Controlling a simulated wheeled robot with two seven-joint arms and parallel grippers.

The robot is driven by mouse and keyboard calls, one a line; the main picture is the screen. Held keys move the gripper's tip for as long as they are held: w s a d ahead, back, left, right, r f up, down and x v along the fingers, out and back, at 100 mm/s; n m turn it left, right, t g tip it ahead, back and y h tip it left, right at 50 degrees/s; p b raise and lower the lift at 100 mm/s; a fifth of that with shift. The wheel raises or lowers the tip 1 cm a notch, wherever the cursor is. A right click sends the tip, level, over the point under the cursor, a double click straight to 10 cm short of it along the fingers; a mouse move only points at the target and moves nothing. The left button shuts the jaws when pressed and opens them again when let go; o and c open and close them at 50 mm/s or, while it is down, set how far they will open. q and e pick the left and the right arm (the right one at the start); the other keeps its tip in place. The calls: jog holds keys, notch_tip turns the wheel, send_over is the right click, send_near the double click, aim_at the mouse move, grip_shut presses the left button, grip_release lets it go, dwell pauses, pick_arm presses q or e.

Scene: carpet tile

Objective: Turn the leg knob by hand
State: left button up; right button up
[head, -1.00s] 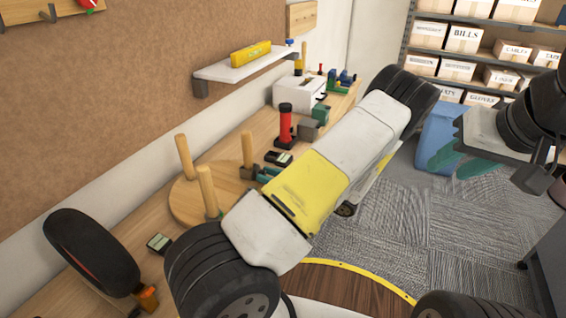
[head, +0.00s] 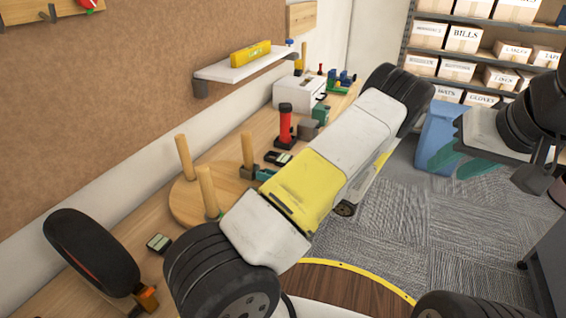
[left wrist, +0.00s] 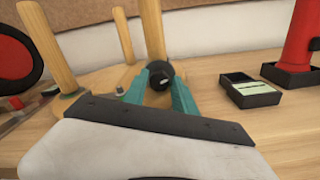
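A round wooden piece (head: 184,203) with several upright wooden legs lies on the bench, like an upturned stool. A black leg knob (left wrist: 160,76) shows at the foot of one leg in the left wrist view. My left gripper (left wrist: 163,82) has its teal fingers on either side of this knob and appears closed on it. In the head view the left gripper (head: 262,174) is mostly hidden behind my arm, beside the right-hand leg (head: 247,150). My right gripper (head: 456,160) hangs open and empty at the right, away from the bench.
A red and black upright tool (head: 286,122) and a small dark box (head: 278,158) stand behind the stool. A white box (head: 299,92) is farther along the bench. A small device (head: 159,243) lies at the front. A blue bin (head: 437,130) stands beyond the right gripper.

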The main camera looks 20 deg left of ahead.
pick_arm(q)
jog(key=shift+o, duration=1.2)
jog(key=s+d, duration=0.1)
jog(key=d, duration=0.6)
jog(key=shift+d, duration=0.4)
jog(key=a+n, duration=0.1)
jog(key=a, duration=0.1)
jog(key=a+n, duration=0.1)
jog(key=a, duration=0.2)
jog(key=a+n, duration=0.2)
jog(key=a, duration=0.1)
jog(key=shift+w, duration=0.4)
